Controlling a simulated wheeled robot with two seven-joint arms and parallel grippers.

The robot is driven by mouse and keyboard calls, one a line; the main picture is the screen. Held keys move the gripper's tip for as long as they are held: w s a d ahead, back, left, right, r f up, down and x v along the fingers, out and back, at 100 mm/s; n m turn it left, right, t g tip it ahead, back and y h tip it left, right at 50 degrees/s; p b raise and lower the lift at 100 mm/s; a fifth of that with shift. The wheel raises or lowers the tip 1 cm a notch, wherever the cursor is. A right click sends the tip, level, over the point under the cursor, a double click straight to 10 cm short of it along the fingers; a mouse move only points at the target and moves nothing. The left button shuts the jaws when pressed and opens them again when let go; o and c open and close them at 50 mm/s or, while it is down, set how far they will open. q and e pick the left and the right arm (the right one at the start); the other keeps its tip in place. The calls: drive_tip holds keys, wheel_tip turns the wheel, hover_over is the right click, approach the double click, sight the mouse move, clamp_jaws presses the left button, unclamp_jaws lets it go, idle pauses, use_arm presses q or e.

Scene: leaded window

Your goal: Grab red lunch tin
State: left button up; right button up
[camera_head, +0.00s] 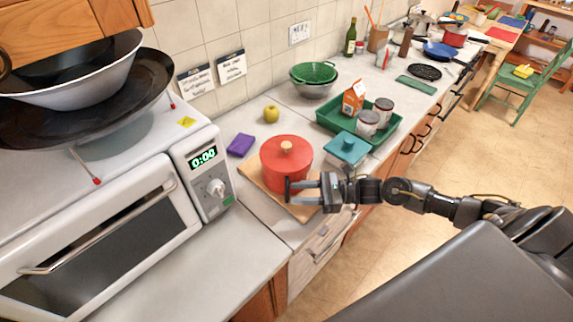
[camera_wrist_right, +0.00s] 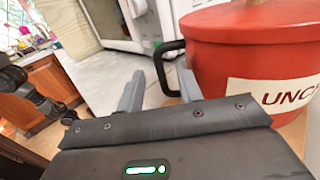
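The red lunch tin (camera_head: 286,165) is a round red pot with a lid and a wooden knob. It stands on a wooden board on the counter, right of the oven. In the right wrist view the tin (camera_wrist_right: 245,50) carries a pale label, partly cut off, reading "UNC". Its black side handle (camera_wrist_right: 163,68) shows between the fingers of my right gripper (camera_wrist_right: 160,92). In the head view this gripper (camera_head: 308,190) is at the tin's front right side, fingers pointing left. The fingers are apart, and contact with the handle cannot be told. My left gripper does not show.
A teal lidded box (camera_head: 347,148) stands close to the right arm. A green tray (camera_head: 328,112) with cans and a carton is behind it. A purple item (camera_head: 240,145) and a yellow apple (camera_head: 271,114) lie behind the tin. The white oven (camera_head: 120,215) is at left; the front-left counter is clear.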

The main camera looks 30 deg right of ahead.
drive_tip(key=shift+x, duration=0.85)
drive_tip(key=shift+d, duration=0.1)
drive_tip(key=shift+c, duration=0.5)
clamp_jaws()
